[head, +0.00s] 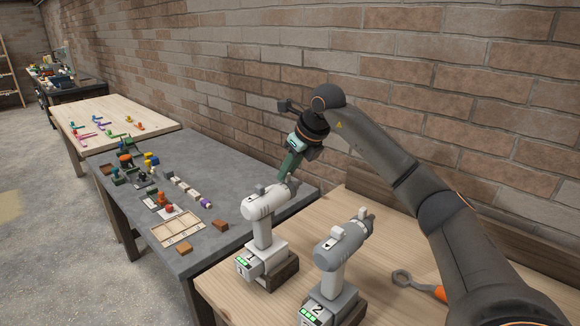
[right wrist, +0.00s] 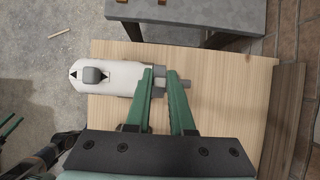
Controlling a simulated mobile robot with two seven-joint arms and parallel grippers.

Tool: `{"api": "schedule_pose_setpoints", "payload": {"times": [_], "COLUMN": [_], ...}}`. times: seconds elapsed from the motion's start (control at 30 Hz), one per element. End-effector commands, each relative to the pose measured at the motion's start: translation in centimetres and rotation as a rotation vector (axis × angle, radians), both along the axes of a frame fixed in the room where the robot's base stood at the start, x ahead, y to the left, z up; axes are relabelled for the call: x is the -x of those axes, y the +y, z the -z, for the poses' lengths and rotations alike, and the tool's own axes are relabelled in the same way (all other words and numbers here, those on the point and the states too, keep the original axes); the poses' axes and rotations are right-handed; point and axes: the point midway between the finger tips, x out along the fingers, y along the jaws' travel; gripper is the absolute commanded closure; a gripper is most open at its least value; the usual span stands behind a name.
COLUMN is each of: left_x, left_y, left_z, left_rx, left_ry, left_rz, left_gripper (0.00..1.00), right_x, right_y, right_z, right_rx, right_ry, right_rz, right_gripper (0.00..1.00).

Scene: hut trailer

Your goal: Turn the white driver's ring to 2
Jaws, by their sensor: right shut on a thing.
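The white driver (head: 265,205) stands upright on the wooden table, its nose toward the back right, with a "1" on its foot. It also shows from above in the right wrist view (right wrist: 110,77), with a dark arrow mark on its rear. My right gripper (right wrist: 163,88) has its green fingers on either side of the ring (right wrist: 159,86) at the driver's nose and is shut on it. Any numbers on the ring are too small to read. Dark and green parts at the lower left of the right wrist view look like my left gripper; its jaws are unclear.
A grey driver (head: 340,245) marked "2" stands close at the right. A grey table (head: 215,237) with blocks and a wooden tray (head: 170,240) is at the left. A brick wall (head: 440,90) runs behind.

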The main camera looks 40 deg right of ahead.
Motion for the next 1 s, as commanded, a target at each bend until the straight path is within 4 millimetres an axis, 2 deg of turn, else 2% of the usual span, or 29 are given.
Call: {"api": "schedule_pose_setpoints", "payload": {"times": [0.57, 0.6, 0.7, 1.0], "left_x": [0.02, 0.03, 0.03, 0.04], "left_y": [-0.01, -0.01, -0.01, -0.02], "left_z": [-0.13, -0.12, -0.12, -0.07], "left_rx": [0.0, 0.0, 0.0, 0.001], "left_ry": [0.001, 0.001, 0.001, 0.001], "left_rz": [0.0, 0.0, 0.0, -0.001], "left_gripper": [0.5, 0.5, 0.5, 0.5], "right_x": [-0.25, -0.25, -0.24, -0.14], "right_y": [0.0, 0.0, 0.0, -0.03], "right_z": [-0.07, -0.07, -0.06, -0.25], "right_rx": [0.003, 0.003, 0.003, 0.004], "right_ry": [0.035, 0.035, 0.035, 0.034], "right_rz": [0.0, 0.0, 0.0, 0.0], "right_gripper": [1.0, 0.78, 0.67, 0.66]}}
